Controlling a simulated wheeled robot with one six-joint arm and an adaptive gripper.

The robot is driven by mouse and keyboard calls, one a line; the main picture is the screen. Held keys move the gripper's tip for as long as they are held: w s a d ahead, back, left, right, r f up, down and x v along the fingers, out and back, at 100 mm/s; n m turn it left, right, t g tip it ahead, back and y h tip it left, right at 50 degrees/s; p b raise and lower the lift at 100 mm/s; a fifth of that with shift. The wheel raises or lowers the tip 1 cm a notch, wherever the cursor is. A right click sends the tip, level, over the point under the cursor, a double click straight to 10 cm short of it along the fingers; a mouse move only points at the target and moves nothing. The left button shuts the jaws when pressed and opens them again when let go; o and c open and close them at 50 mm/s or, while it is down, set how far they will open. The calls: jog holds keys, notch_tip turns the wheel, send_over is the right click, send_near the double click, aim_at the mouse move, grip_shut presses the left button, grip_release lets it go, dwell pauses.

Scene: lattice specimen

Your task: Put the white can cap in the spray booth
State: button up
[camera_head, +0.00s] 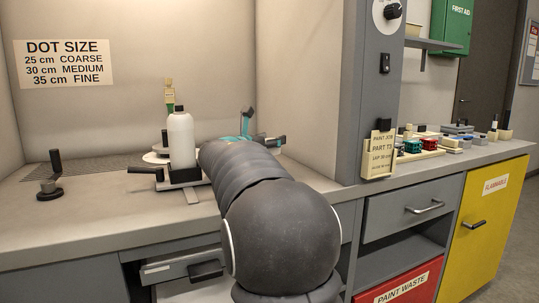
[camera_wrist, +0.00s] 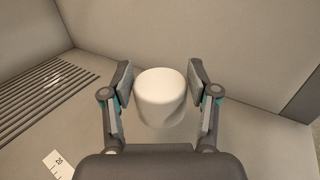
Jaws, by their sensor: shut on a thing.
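The white can cap (camera_wrist: 162,97) is between the fingers of my gripper (camera_wrist: 161,82) in the wrist view, held over a plain grey surface. My gripper is shut on it. In the head view my gripper (camera_head: 262,135) is partly hidden behind my arm, and I cannot make out the cap there. The spray booth (camera_head: 195,65) is the pale-walled enclosure with a dot size sign on its back wall. My gripper is inside it, toward the right wall. I cannot tell whether the cap touches the booth floor.
A white bottle (camera_head: 181,140) stands on a dark holder left of my arm, before a round pale disc (camera_head: 156,158). A dark knobbed stand (camera_head: 50,180) is at the far left. A floor grille (camera_wrist: 45,95) lies left of the cap.

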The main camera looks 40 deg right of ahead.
aim_at(270, 151)
jog(key=shift+f, duration=1.8)
jog(key=shift+b, duration=0.3)
jog(key=shift+f, duration=0.4)
jog(key=shift+f+b, duration=0.2)
jog(key=shift+b, duration=0.2)
jog(key=o, duration=1.1)
jog(key=shift+r, duration=0.1)
